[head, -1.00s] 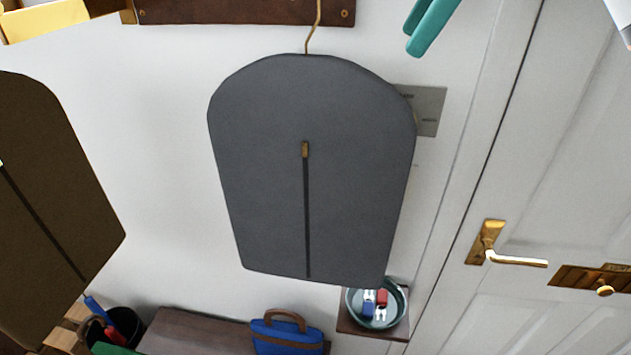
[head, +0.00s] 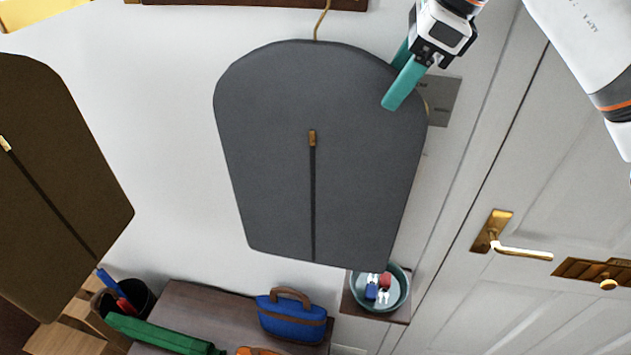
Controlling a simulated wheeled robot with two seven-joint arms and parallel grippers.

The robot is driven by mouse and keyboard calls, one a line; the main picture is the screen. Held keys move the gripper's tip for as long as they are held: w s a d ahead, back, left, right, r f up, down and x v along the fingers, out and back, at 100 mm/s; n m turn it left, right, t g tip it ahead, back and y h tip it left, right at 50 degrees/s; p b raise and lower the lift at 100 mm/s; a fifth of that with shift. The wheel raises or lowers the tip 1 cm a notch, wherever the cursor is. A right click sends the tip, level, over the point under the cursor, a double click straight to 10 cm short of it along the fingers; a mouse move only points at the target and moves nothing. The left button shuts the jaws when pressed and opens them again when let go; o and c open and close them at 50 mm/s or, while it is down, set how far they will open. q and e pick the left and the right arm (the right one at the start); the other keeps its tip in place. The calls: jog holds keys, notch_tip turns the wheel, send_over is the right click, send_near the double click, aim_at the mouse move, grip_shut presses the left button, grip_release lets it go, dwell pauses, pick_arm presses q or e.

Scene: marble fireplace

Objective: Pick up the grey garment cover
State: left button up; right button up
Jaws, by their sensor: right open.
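The grey garment cover (head: 270,170) hangs by a gold hook from a dark wooden rail on the white wall. It has a dark zip down the middle with a brass pull. My right gripper (head: 396,78) is at its upper right shoulder. The gripper is open: one teal finger shows in front of the cover, and the other is partly hidden behind the cover's edge. I cannot tell whether either finger touches the cover. My left gripper is not in view.
A brown garment cover (head: 60,190) hangs at the left. A white door (head: 560,160) with a brass handle (head: 492,232) stands at the right. Below are a bowl (head: 400,288) on a small shelf, a blue bag (head: 292,318), a dark bench (head: 205,308) and a dark bin (head: 140,296).

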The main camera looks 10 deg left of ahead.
jog(key=shift+x, duration=0.9)
jog(key=shift+c, duration=0.3)
jog(key=shift+r, duration=0.1)
grip_shut()
